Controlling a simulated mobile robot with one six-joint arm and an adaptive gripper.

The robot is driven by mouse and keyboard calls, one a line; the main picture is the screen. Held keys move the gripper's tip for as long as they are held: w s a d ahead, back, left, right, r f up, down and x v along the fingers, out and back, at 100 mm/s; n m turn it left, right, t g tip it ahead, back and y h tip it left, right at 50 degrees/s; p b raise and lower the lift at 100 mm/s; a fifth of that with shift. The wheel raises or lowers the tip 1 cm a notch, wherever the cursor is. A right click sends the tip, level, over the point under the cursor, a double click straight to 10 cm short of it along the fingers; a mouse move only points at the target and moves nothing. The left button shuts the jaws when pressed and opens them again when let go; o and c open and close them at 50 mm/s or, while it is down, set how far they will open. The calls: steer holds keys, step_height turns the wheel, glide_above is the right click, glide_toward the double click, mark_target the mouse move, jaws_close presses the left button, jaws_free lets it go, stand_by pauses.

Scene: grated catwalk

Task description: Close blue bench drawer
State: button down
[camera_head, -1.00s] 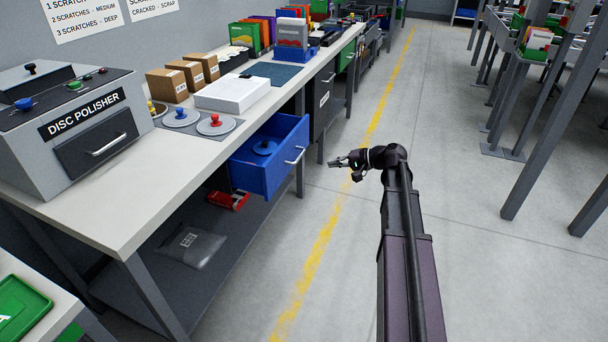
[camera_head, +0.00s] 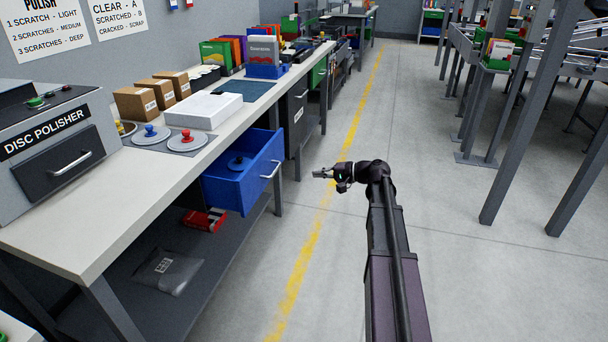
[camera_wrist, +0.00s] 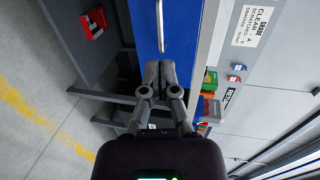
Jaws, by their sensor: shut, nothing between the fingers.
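The blue bench drawer (camera_head: 236,188) stands pulled out from under the workbench, with a silver handle (camera_head: 270,170) on its front. A blue-knobbed disc (camera_head: 239,163) lies inside it. My gripper (camera_head: 318,173) is shut and empty, to the right of the drawer and apart from it, pointing left toward its front. In the wrist view the blue drawer front (camera_wrist: 182,35) fills the top middle, with its handle (camera_wrist: 160,22) just beyond the closed fingertips (camera_wrist: 160,66). The gap between fingertips and drawer is hard to judge there.
The workbench top (camera_head: 130,190) carries a disc polisher (camera_head: 50,150), cardboard boxes (camera_head: 135,103) and knobbed discs (camera_head: 187,141). A red object (camera_head: 204,220) and a grey bag (camera_head: 167,270) lie on its lower shelf. The floor right of the bench is clear up to grey posts (camera_head: 505,150).

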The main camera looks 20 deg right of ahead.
steer(key=b+x, duration=0.2)
steer(key=x, duration=1.1)
steer(key=shift+a+b, duration=0.2)
steer(key=shift+b, duration=0.2)
steer(key=shift+w+f, duration=0.1)
steer(key=shift+w, duration=0.05)
steer(key=shift+w, duration=0.1)
